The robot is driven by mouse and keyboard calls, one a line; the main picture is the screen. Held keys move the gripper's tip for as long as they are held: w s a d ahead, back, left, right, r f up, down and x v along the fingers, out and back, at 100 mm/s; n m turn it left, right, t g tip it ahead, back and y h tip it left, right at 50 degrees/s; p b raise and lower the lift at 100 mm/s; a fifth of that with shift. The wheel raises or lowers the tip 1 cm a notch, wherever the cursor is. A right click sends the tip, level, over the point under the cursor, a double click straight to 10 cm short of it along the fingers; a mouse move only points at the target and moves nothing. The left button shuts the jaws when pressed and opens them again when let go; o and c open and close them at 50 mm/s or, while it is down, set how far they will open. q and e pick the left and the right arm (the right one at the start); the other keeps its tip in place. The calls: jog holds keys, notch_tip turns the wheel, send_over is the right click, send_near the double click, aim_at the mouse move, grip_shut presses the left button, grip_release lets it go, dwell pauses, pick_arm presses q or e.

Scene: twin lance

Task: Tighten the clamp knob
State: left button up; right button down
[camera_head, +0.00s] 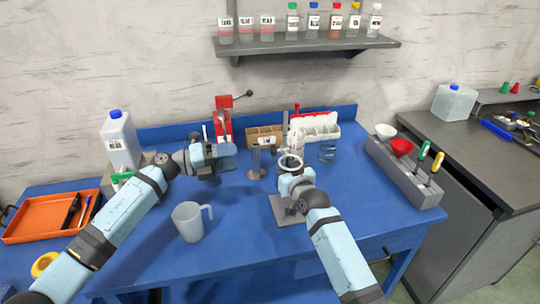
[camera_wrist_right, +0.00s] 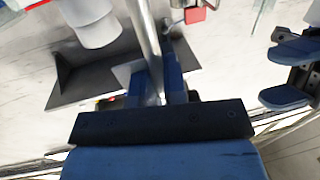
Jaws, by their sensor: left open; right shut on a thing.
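My right gripper (camera_head: 291,172) is at the middle of the blue table, above a grey stand base (camera_head: 284,211). In the right wrist view its blue fingers (camera_wrist_right: 160,85) are shut on a shiny metal rod (camera_wrist_right: 144,35). The dark base plate (camera_wrist_right: 100,78) and a white cylinder (camera_wrist_right: 95,25) show beside the rod. A ring-shaped part (camera_head: 290,160) shows at the gripper in the head view. I cannot make out the clamp knob. My left gripper (camera_head: 226,156) is open and apart, to the left; its blue fingers (camera_wrist_right: 293,75) seem to show in the wrist view.
A white mug (camera_head: 187,222) stands at the front left. A grey tool holder (camera_head: 405,180) is at right, an orange tray (camera_head: 40,217) at left. The front right is clear.

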aim_at(271, 151)
pick_arm(q)
jog(key=w+d+n, duration=0.1)
jog(key=d+n, duration=0.2)
jog(key=n, duration=0.2)
jog(key=w+d+n+t, duration=0.1)
jog(key=d+n, duration=0.2)
jog(key=n, duration=0.2)
jog(key=w+d+n, duration=0.1)
jog(key=d+n, duration=0.2)
jog(key=n, duration=0.2)
jog(key=shift+d+t+y, duration=0.25)
jog(key=shift+t+y, duration=0.05)
jog(key=shift+c, duration=0.4)
jog(key=c, duration=0.9)
jog(key=shift+o, duration=0.2)
